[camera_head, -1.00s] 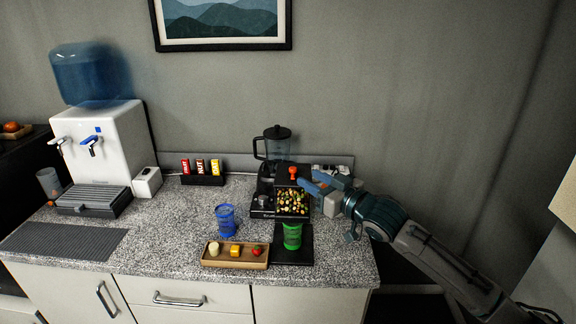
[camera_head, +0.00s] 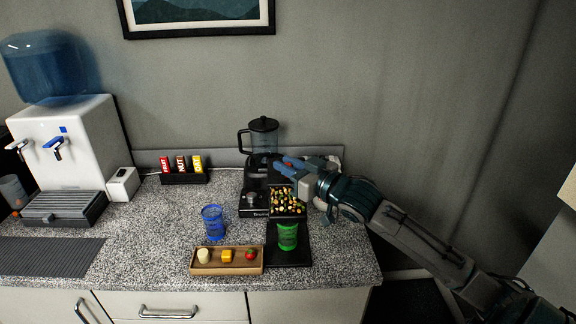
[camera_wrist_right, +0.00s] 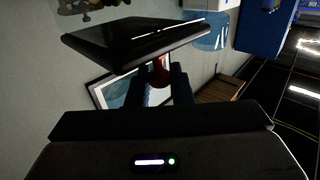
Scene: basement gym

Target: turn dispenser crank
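The dispenser (camera_head: 288,205) is a dark box with a clear front full of mixed coloured pieces, standing at the right of the counter behind a green cup (camera_head: 288,236). Its crank has a red knob (camera_wrist_right: 160,72), almost hidden by my fingers in the head view. My right gripper (camera_head: 286,168) is at the dispenser's top, coming in from the right. In the right wrist view its two dark fingers (camera_wrist_right: 164,88) stand on either side of the knob. Whether they press on it I cannot tell. My left gripper is not in view.
A blender (camera_head: 262,150) stands just behind and left of the dispenser. A blue cup (camera_head: 213,223) and a wooden tray (camera_head: 227,270) with small food pieces are in front. A bar rack (camera_head: 183,178) and a water cooler (camera_head: 65,150) stand left. The counter between is clear.

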